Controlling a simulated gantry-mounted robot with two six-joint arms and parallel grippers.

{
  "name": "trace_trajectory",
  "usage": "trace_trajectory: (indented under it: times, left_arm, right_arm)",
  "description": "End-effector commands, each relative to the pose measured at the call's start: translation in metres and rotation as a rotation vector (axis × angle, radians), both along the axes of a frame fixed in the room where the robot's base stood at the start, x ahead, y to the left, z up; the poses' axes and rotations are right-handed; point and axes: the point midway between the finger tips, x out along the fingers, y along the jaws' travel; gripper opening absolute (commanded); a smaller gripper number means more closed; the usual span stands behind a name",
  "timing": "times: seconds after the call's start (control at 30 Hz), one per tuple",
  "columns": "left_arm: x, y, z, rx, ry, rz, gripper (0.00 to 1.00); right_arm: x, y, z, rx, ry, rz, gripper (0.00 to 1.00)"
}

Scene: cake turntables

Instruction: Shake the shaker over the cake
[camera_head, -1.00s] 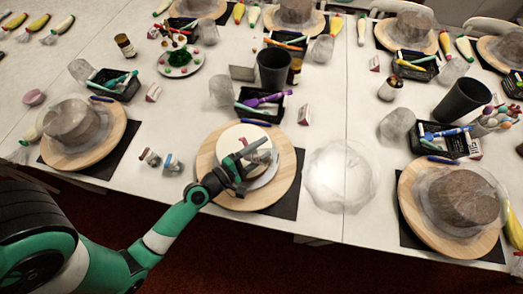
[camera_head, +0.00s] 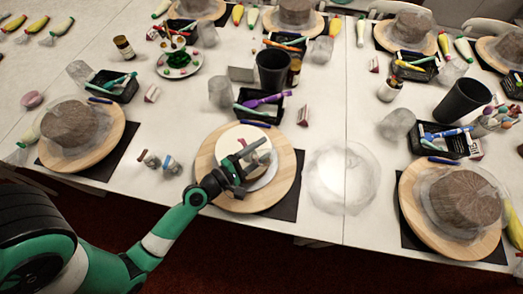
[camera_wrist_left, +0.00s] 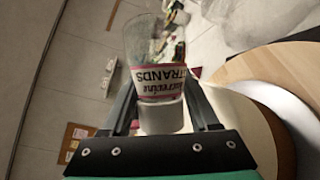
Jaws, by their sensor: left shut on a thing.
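The shaker (camera_wrist_left: 163,82) is a clear jar with a white cap and a "STRANDS" label that reads upside down in the wrist view. My left gripper (camera_head: 253,155) is shut on it near the cap, with one dark finger on each side. In the head view the gripper hangs over the white round cake (camera_head: 229,143), and its fingers partly hide the cake and the shaker. The cake sits on a round wooden turntable (camera_head: 214,190). The wrist view shows the turntable's edge (camera_wrist_left: 275,62) at the right. My right gripper is not in view.
Two small jars (camera_head: 149,158) (camera_head: 170,164) stand left of the turntable. Behind it are a black tool tray (camera_head: 262,117), a dark cup (camera_head: 273,70) and a small carton (camera_head: 303,115). A clear bag (camera_head: 342,175) lies to the right. Other cake stations surround this one.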

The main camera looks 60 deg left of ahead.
Motion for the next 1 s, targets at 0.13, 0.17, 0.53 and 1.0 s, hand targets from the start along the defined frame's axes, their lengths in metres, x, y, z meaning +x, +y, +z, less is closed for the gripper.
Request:
trace_trajectory:
  times: [0.13, 0.17, 0.53, 1.0]
  left_arm:
    - [0.000, 0.001, 0.000, -0.022, -0.020, 0.001, 0.00]
    - [0.000, 0.001, 0.000, -0.027, -0.024, 0.001, 0.00]
    - [0.000, 0.001, 0.004, -0.061, -0.050, 0.001, 0.00]
    - [-0.001, 0.002, 0.002, -0.060, -0.051, 0.002, 0.00]
  right_arm:
    - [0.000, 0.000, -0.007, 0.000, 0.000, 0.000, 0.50]
    - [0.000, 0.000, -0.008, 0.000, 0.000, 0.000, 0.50]
    - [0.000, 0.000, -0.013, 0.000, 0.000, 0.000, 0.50]
    - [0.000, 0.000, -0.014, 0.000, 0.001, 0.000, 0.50]
